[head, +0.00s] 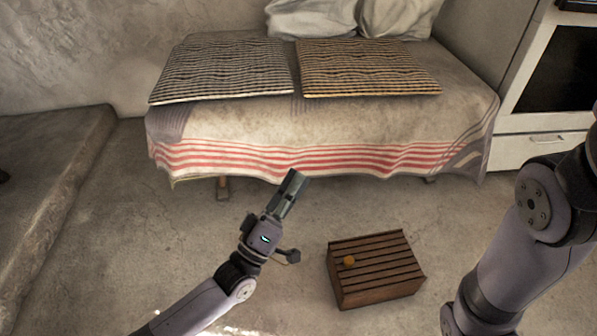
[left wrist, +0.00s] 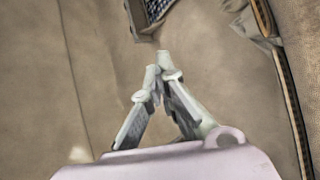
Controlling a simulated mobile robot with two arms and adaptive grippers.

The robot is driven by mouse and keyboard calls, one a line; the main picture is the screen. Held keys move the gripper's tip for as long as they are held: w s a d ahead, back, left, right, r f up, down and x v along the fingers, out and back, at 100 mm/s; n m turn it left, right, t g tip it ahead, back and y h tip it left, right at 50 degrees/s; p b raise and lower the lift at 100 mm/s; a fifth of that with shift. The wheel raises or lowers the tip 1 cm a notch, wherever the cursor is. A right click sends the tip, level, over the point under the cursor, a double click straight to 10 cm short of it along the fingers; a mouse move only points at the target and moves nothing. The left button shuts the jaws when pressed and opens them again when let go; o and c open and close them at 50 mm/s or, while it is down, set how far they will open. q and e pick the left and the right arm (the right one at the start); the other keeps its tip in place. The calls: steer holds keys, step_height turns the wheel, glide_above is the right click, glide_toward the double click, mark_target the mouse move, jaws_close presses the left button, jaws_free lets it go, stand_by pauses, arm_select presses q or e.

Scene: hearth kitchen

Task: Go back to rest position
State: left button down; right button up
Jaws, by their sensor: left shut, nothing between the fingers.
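My left gripper (head: 290,192) is in front of the bench, above the floor, and its fingers are shut with nothing between them. In the left wrist view the fingertips (left wrist: 157,68) meet over bare floor. My right arm comes in along the right edge of the head view, but its gripper is outside the picture.
A cloth-covered bench (head: 240,125) bears two striped cushions (head: 222,70). A white cabinet (head: 520,150) stands right. A raised ledge (head: 50,165) is left.

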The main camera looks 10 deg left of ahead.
arm_select(q)
steer(key=shift+w+d+r+m+h, duration=0.1)
steer(key=shift+d+r+m+h, duration=0.1)
steer(key=shift+r, duration=0.4)
steer(key=shift+w+d+r+m+h, duration=0.1)
steer(key=shift+r+h, duration=0.1)
steer(key=shift+r, duration=0.4)
